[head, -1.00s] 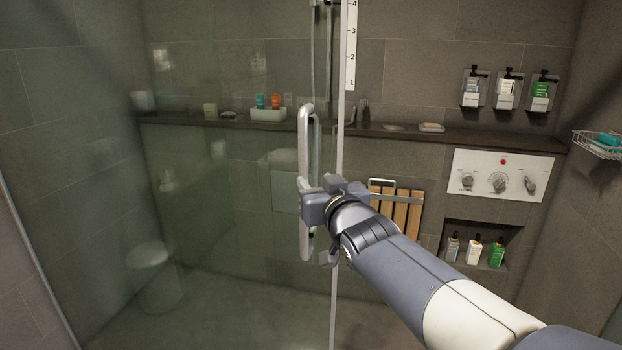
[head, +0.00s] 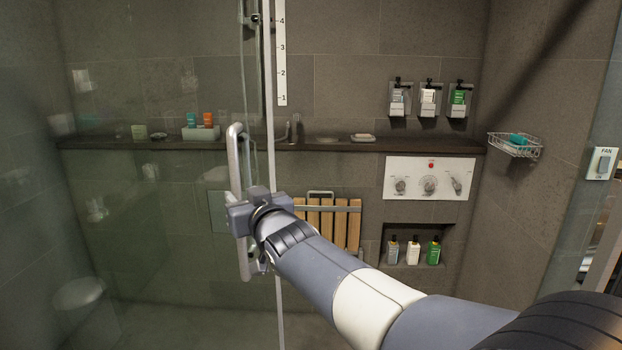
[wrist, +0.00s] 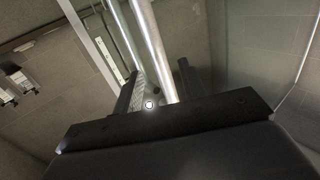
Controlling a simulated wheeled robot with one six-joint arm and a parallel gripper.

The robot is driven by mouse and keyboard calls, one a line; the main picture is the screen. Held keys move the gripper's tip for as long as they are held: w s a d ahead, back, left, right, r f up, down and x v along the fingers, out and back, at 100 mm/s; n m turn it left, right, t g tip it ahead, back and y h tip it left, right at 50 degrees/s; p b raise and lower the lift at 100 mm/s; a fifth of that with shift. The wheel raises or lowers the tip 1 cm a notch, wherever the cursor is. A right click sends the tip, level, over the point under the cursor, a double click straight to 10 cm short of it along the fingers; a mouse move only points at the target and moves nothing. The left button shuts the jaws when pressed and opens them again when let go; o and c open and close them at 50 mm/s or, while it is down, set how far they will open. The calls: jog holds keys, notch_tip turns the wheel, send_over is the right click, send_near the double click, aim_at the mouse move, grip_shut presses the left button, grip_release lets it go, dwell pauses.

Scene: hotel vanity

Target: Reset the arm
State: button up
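My gripper (head: 246,222) is at the vertical metal handle (head: 234,160) of the glass shower door (head: 150,240). My arm reaches in from the lower right. In the wrist view the two dark fingers stand apart, and my gripper (wrist: 158,72) has the shiny handle bar (wrist: 150,40) between them. Gaps show between the bar and the fingers, so it looks open around the handle. The far side of the fingertips is partly hidden in the head view.
A dark ledge (head: 300,147) with toiletries runs along the back wall. A slatted wooden seat (head: 327,222), a white control panel (head: 429,178) and a bottle niche (head: 413,264) are right of the handle. A wire soap basket (head: 514,147) hangs on the right wall.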

aim_at(238, 188)
jog(key=x, duration=0.6)
jog(key=shift+w+p, duration=0.2)
jog(key=shift+p, duration=0.2)
